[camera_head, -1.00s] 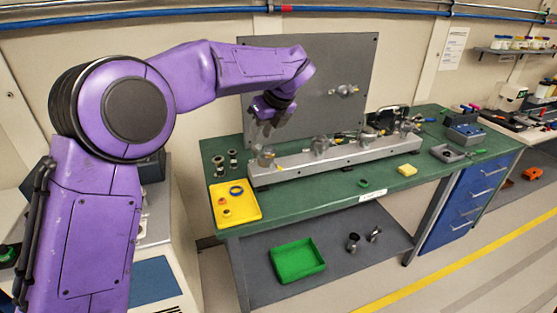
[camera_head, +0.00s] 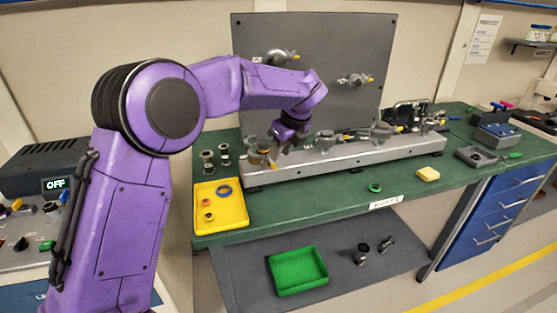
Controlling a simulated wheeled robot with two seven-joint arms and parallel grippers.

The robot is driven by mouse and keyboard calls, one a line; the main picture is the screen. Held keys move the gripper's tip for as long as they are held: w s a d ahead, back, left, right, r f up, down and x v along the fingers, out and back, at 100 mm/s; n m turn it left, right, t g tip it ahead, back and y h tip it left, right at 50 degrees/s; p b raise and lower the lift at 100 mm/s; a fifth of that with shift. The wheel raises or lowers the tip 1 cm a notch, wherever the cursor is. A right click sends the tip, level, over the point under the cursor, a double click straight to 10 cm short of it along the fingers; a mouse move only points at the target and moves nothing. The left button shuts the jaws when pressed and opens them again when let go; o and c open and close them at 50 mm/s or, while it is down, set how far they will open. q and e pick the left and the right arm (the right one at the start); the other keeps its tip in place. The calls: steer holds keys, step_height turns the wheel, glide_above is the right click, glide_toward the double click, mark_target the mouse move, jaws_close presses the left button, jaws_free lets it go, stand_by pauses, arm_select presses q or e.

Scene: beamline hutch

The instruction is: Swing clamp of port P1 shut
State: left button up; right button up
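A long grey metal rail (camera_head: 345,158) lies along the green bench and carries several round metal ports with clamps. The leftmost port fitting (camera_head: 259,157) is at the rail's left end; others are a middle one (camera_head: 325,141) and one further right (camera_head: 381,131). No port label is readable, so I cannot tell which is P1 or how its clamp stands. My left gripper (camera_head: 285,142) points down just right of the leftmost fitting, above or behind the rail; contact cannot be told. Its fingers look apart with nothing between them. My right gripper is out of view.
A grey upright panel (camera_head: 310,90) with two clamp fittings stands behind the rail. A yellow tray (camera_head: 233,222) with rings is at the bench's left front. A green tray (camera_head: 297,270) is on the lower shelf.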

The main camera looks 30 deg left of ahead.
mark_target(274, 165)
arm_select(q)
steer(key=x, duration=0.2)
steer(key=p+x, duration=0.1)
steer(key=x, duration=0.1)
steer(key=shift+s+a+f, duration=0.15)
steer(key=shift+a, duration=0.2)
steer(key=shift+f, duration=0.4)
jaws_close()
stand_by(0.7)
